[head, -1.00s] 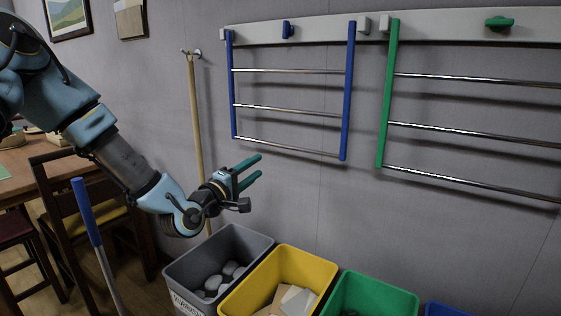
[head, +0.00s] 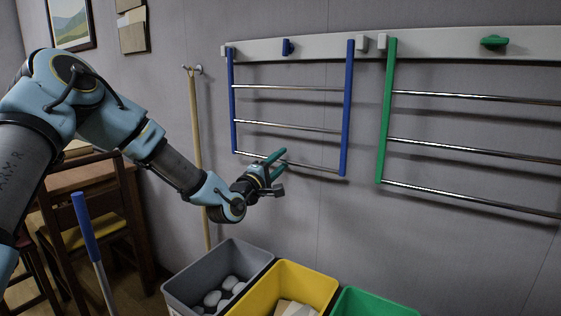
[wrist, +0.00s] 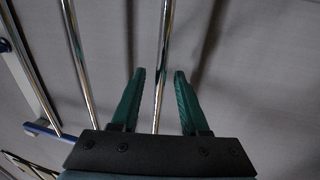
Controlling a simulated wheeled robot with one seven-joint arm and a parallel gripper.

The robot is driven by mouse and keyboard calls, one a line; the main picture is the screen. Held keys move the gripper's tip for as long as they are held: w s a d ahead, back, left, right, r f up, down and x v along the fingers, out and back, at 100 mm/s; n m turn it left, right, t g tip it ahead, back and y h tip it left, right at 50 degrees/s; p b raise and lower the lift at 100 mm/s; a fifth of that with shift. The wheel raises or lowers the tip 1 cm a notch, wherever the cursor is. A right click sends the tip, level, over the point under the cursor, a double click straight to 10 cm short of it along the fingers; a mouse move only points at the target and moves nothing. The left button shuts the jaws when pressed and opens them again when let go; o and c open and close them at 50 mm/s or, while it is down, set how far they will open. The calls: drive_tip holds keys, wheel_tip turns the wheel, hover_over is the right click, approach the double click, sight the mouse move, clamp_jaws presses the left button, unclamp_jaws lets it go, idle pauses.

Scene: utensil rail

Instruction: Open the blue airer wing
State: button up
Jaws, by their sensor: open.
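The blue airer wing (head: 347,110) hangs down flat near the wall below the grey rail (head: 325,44). It has two blue side bars and 3 thin metal bars. A blue knob (head: 287,47) sits on the rail above it. My gripper (head: 284,159) is open at the wing's lowest metal bar (head: 322,168), nearer its left side bar. In the wrist view, a metal bar (wrist: 166,45) runs between the two green fingers of my gripper (wrist: 160,73). The fingers stand apart on either side of it; I cannot tell how deep it sits between them.
A green airer wing (head: 386,110) with a green knob (head: 494,41) hangs to the right. Grey (head: 180,283), yellow (head: 327,284) and green (head: 350,300) bins stand below. A wooden pole (head: 195,140) hangs at left, and a chair (head: 120,190) stands behind my arm.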

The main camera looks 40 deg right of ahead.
drive_tip(key=shift+c, duration=0.2)
clamp_jaws()
idle(1.3)
